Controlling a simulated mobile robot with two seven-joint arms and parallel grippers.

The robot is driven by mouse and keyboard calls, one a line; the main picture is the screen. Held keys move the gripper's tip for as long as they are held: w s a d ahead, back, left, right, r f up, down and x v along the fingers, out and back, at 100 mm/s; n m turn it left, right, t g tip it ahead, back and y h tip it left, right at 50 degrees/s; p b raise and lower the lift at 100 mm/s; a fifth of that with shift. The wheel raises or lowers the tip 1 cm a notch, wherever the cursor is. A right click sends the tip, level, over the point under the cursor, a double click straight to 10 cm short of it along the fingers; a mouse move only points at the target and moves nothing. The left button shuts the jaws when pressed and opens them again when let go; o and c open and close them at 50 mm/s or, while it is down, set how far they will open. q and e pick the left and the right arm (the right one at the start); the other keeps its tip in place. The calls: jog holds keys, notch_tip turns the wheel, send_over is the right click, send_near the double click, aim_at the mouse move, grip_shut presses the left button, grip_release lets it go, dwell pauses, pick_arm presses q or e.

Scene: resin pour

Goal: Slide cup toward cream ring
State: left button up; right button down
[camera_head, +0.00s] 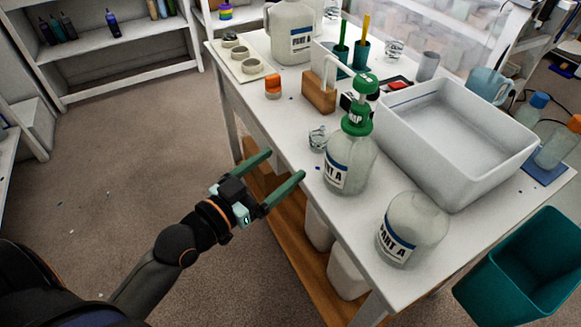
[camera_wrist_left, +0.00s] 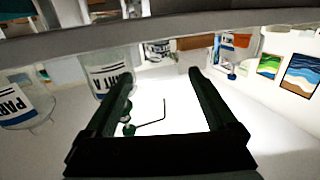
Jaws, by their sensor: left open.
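A small clear cup (camera_head: 318,138) stands on the white table beside a PART A bottle with a green pump top (camera_head: 347,160). The cream ring (camera_head: 251,66) lies on a pale mat (camera_head: 259,76) at the table's far left corner, with two similar rings near it. My left gripper (camera_head: 287,171) is open and empty, off the table's left edge, a short way from the cup and not touching it. Its two green fingers show apart in the left wrist view (camera_wrist_left: 160,90). I cannot make out the cup surely in the wrist view. My right gripper is not in view.
A wooden block (camera_head: 319,96) and an orange object (camera_head: 273,86) stand between cup and rings. A white tub (camera_head: 515,150), another PART A jar (camera_head: 412,228) and a large jug (camera_head: 291,32) occupy the table. The left edge strip is mostly clear.

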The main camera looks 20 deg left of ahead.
aim_at(313, 138)
pick_arm(q)
jog(key=shift+w+d+r, duration=0.1)
jog(key=shift+w+r, duration=0.1)
jog(key=shift+r, duration=0.05)
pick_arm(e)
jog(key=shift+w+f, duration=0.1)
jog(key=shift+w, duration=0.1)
pick_arm(q)
jog(key=x, duration=0.7)
jog(key=shift+w+b, duration=0.3)
jog(key=shift+w, duration=0.05)
jog(key=x, duration=0.3)
jog(key=shift+w+d, duration=0.1)
jog(key=shift+w, duration=0.1)
jog(key=shift+w+d, duration=0.25)
jog(key=shift+w, duration=0.35)
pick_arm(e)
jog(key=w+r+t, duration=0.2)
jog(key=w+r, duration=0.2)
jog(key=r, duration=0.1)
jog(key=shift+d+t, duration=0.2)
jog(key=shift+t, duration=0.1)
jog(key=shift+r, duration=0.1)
